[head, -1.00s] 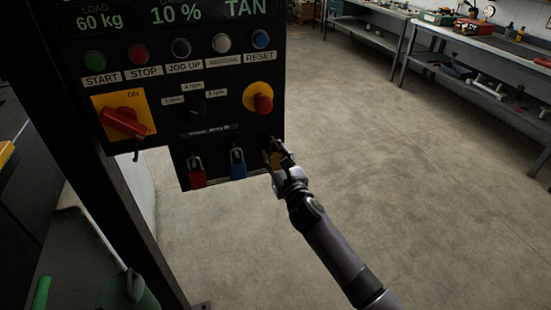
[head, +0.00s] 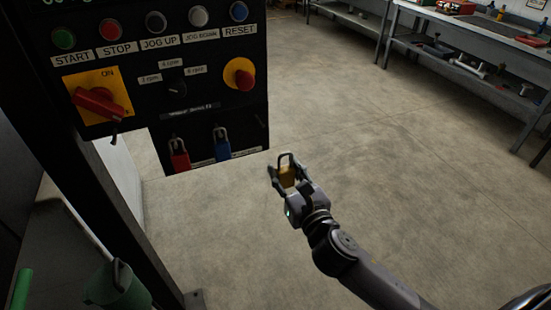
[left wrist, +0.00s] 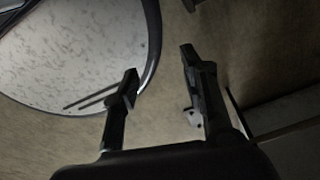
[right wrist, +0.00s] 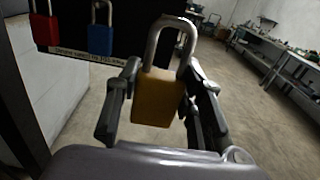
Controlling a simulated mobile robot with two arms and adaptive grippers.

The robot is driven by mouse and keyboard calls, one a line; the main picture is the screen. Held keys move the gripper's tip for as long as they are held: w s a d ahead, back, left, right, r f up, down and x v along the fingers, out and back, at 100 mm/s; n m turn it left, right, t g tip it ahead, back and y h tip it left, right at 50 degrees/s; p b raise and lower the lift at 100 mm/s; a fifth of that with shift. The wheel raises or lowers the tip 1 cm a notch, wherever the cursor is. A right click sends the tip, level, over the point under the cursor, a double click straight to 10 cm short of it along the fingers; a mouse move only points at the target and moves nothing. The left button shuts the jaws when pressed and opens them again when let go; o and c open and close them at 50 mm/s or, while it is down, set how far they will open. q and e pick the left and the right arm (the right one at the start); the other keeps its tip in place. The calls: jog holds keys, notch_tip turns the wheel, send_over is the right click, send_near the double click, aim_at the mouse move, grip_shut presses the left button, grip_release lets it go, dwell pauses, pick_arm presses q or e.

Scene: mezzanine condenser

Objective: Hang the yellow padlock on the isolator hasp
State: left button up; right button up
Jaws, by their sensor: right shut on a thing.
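The yellow padlock (head: 287,176) is held upright, shackle up, in my right gripper (head: 288,180), below and right of the control panel and clear of it. In the right wrist view the padlock (right wrist: 157,97) sits between both fingers, its shackle showing above them. The isolator is a red rotary handle (head: 100,103) on a yellow plate at the panel's left.
A red padlock (head: 180,158) and a blue padlock (head: 222,146) hang on the lower board. Workbenches (head: 470,55) stand at the back right. The floor before the panel is clear.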

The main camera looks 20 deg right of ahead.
jog(key=shift+s, duration=0.7)
jog(key=shift+r, duration=0.2)
jog(key=shift+r+p, duration=0.75)
jog(key=shift+p, duration=0.3)
jog(key=s, duration=0.7)
jog(key=shift+s+d+r, duration=0.15)
jog(key=shift+s, duration=0.1)
dwell(0.8)
